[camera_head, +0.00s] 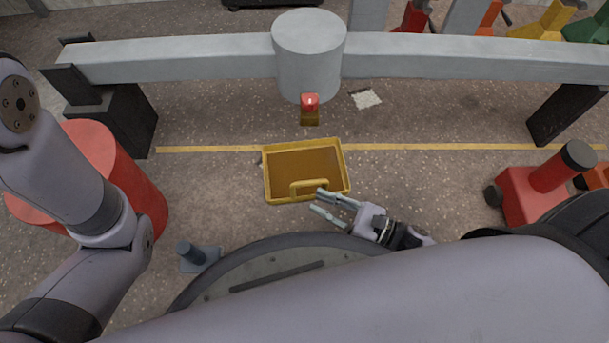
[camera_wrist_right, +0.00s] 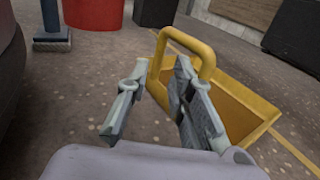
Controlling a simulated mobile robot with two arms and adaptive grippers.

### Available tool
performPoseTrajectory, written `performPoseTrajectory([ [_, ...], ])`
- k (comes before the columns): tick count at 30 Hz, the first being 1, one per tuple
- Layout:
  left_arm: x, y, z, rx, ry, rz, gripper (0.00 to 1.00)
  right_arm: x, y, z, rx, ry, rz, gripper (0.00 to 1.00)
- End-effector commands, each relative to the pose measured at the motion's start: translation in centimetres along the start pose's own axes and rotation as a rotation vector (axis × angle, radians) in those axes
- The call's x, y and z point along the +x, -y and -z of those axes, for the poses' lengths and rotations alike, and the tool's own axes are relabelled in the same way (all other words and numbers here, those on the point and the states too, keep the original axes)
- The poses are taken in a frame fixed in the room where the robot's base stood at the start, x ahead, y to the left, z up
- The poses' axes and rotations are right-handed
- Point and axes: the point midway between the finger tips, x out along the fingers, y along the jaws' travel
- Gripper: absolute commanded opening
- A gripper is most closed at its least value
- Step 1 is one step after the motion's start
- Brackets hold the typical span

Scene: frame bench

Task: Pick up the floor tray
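The floor tray (camera_head: 267,182) is a shallow yellow tray with a brown inside, flat on the floor under the beam. Its yellow arched handle (camera_head: 310,184) stands on the near side. In the right wrist view the handle (camera_wrist_right: 178,34) rises just beyond my fingers, with the tray (camera_wrist_right: 252,110) to the right. My right gripper (camera_head: 320,201) is open beside the tray's near right corner. In the right wrist view its fingers (camera_wrist_right: 161,72) are apart, and one handle leg shows in the gap; I cannot tell whether they touch. My left gripper is not in view.
A grey beam (camera_head: 190,58) with a hanging cylinder (camera_head: 308,60) spans above the tray. A red drum (camera_head: 140,185) stands left, a small grey post (camera_head: 198,255) near left, and a red jack-like unit (camera_head: 535,190) right. A pale scrap (camera_head: 366,98) lies on the floor.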

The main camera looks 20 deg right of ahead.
Motion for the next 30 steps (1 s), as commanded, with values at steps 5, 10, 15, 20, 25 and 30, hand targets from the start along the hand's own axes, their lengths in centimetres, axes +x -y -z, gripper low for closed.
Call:
performPoseTrajectory([
  [5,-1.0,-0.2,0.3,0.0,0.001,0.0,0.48,2.1,0.0,0.1,-0.002,0.0,-0.001,0.21],
  [10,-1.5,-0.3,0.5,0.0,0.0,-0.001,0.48,3.3,0.0,0.2,-0.001,0.001,-0.001,0.21],
  [15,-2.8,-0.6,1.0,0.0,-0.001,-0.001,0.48,6.1,0.0,0.3,-0.003,0.002,-0.002,0.21],
  [20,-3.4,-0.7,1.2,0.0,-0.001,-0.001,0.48,7.8,0.0,0.2,-0.002,0.0,-0.001,0.21],
  [25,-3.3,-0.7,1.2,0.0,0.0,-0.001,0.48,8.2,0.0,0.0,-0.001,-0.002,0.001,0.21],
  [30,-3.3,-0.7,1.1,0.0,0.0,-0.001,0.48,8.2,0.0,0.0,-0.001,-0.002,0.001,0.17],
])
